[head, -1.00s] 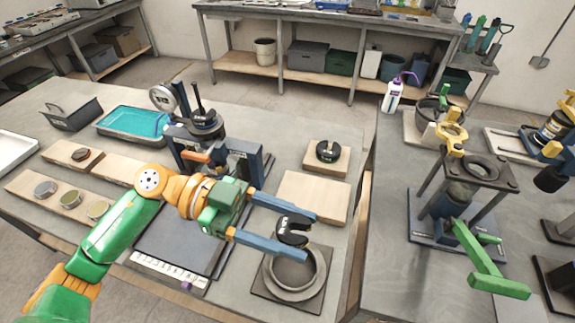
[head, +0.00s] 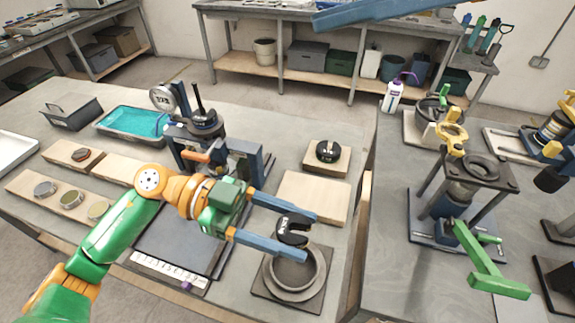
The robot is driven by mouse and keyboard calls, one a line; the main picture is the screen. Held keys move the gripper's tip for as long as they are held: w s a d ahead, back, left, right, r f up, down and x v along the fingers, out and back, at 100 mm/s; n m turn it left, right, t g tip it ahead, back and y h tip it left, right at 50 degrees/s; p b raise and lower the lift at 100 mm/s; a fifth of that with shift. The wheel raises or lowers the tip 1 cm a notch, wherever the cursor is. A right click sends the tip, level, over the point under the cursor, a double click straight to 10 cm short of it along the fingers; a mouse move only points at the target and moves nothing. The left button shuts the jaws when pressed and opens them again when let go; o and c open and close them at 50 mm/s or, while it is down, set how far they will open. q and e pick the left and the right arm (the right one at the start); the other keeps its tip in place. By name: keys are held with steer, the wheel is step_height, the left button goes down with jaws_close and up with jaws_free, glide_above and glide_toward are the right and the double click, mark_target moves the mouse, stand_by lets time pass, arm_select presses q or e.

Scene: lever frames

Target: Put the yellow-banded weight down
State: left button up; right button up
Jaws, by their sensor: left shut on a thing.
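My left gripper (head: 306,238) is shut on a black slotted weight (head: 293,228) with a white mark on it. The weight is between the two blue fingers, above the back part of a grey round dish (head: 318,283) on a dark square plate. I cannot make out a yellow band on this held weight. Another dark round weight (head: 327,151) rests on a small wooden block behind. A blue bar, which looks like a finger of my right gripper (head: 380,13), crosses the top edge; the rest of it is out of view.
A bare wooden board (head: 313,197) lies just behind the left gripper. A dark blue lever device (head: 215,150) stands left of it. A gap separates this table from the right table, which holds a press with a green handle (head: 483,262).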

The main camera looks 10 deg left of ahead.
steer(key=s+a+f+n+t+h, duration=0.15)
steer(key=s+a+f+h, duration=0.3)
steer(key=f+h, duration=0.5)
arm_select(q)
steer(key=shift+s+a, duration=0.2)
arm_select(e)
steer(key=n+t+h, duration=0.1)
steer(key=t+h, duration=0.1)
steer(key=h, duration=0.3)
glide_toward(290, 224)
steer(key=shift+t, duration=0.25)
step_height(290, 224, down, 8)
steer(key=shift+d+f, duration=0.1)
arm_select(q)
steer(key=shift+w+d, duration=0.1)
steer(key=shift+d, duration=0.1)
arm_select(e)
jaws_close()
arm_select(q)
steer(key=o, duration=1.4)
steer(key=shift+o, duration=0.2)
